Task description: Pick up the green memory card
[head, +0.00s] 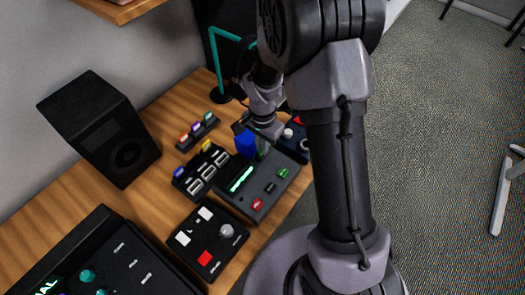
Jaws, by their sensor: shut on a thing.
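My gripper (258,130) points down over the back of a dark grey console (232,202) on the wooden desk. It is shut on a small, thin green piece that looks like the green memory card (262,148), held upright at the console's back edge. My fingers hide part of it, and I cannot tell whether it still touches the console. A blue block (245,143) stands just left of my fingers. The console's top has a lit green display (241,179), two small green pieces (283,173) and a red one (257,204).
A hub with ports (198,172) and a strip of coloured pieces (197,131) lie left of the console. A switch box (205,238) is in front. My arm hides the desk's right side.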

